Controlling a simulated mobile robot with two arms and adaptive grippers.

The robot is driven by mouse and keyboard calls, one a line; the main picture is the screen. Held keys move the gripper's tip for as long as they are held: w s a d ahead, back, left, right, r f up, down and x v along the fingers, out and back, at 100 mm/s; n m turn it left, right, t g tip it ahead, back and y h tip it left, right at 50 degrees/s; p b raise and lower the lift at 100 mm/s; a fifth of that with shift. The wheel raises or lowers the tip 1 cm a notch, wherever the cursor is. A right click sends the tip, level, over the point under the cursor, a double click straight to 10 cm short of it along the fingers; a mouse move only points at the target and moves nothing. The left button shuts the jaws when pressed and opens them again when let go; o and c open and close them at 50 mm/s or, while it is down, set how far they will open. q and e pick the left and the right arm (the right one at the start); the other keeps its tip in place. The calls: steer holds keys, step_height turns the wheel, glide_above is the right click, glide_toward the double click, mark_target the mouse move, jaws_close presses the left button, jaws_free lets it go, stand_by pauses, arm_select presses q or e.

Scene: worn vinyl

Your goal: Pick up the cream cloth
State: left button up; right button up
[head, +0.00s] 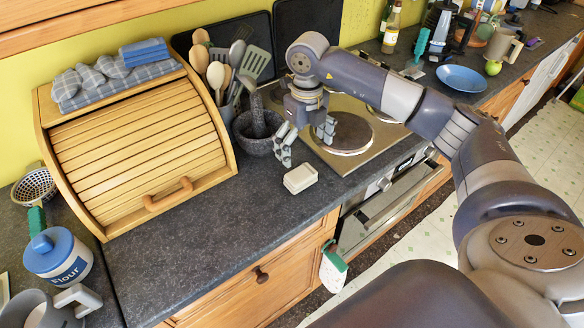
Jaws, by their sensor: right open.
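A small cream folded block, which looks like the cream cloth (300,179), lies on the dark worktop near its front edge, left of the hob. My right gripper (306,147) is open and empty, with its fingers pointing down. In the picture it is just above and behind the cream cloth, between the stone mortar and the hob. The fingers appear apart from the cloth; their exact height over the worktop is hard to tell. My left gripper is not in view.
The stone mortar (256,135) with its pestle and a pot of utensils stand close to the right gripper. The hob (352,155) is on its right. A wooden bread bin (140,150) carries folded blue-grey cloths (112,80). The worktop left of the cream cloth is clear.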

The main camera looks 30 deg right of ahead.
steer(key=p, duration=0.1)
glide_above(301, 174)
steer(key=s, duration=0.1)
steer(key=f, duration=0.4)
steer(key=shift+s+d, duration=0.1)
steer(key=shift+d, duration=0.3)
steer(key=shift+f, duration=0.3)
steer(key=f+p, duration=0.1)
steer(key=w+f+p, duration=0.1)
steer(key=f, duration=0.1)
steer(key=f+p, duration=0.1)
steer(key=shift+w+a+f, duration=0.15)
steer(key=shift+a, duration=0.25)
steer(key=shift+f, duration=0.45)
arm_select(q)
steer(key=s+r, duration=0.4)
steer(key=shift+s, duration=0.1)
arm_select(e)
steer(key=c, duration=1.1)
